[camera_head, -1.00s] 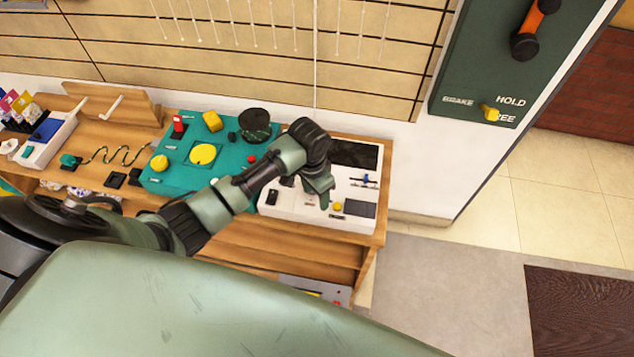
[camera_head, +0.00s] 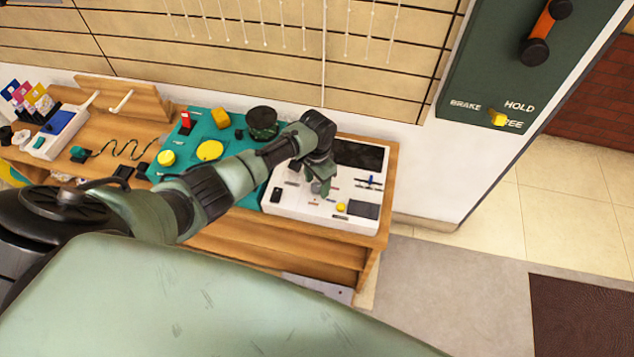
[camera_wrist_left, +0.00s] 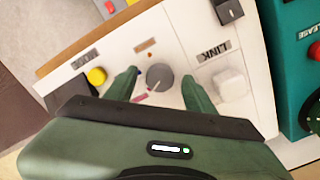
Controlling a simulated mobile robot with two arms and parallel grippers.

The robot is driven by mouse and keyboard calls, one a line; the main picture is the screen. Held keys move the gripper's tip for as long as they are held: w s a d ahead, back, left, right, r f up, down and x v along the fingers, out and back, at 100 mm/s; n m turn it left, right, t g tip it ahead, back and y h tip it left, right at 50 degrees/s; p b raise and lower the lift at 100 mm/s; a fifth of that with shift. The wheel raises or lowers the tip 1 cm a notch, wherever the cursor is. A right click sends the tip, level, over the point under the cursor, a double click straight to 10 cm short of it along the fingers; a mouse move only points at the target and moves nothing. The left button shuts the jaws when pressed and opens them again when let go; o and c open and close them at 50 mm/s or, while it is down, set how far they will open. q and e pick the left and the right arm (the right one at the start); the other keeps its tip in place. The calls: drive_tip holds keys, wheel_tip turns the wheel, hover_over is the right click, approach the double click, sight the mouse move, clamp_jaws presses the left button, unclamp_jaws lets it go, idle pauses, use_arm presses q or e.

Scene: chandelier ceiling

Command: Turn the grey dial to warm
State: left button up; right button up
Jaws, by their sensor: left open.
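The grey dial (camera_wrist_left: 159,77) is on a white control panel (camera_wrist_left: 178,30), with small coloured marks around it. In the left wrist view it lies between the two fingers of my left gripper (camera_wrist_left: 160,84), which is open. The fingertips are on either side of the dial, with a gap to each; whether they reach down to its height I cannot tell. In the head view my left gripper (camera_head: 319,184) is over the white panel (camera_head: 290,207) and hides the dial. The label for warm is not readable. My right gripper is not in view.
A yellow button (camera_wrist_left: 96,76) and a white button (camera_wrist_left: 231,85) flank the dial. A teal panel (camera_head: 187,156) with yellow knobs stands to the left on the wooden bench (camera_head: 385,215). A green wall board (camera_head: 505,60) with a yellow lever is at the right.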

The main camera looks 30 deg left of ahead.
use_arm(q)
clamp_jaws()
drive_tip(key=shift+r+n+p, duration=0.1)
drive_tip(key=shift+n+p, duration=0.8)
drive_tip(key=shift+n, duration=0.1)
drive_tip(key=n+p, duration=0.2)
drive_tip(key=n, duration=0.1)
drive_tip(key=n+p, duration=0.2)
drive_tip(key=n, duration=0.1)
drive_tip(key=shift+n, duration=0.4)
drive_tip(key=shift+n+p, duration=0.45)
drive_tip(key=shift+n, duration=1.05)
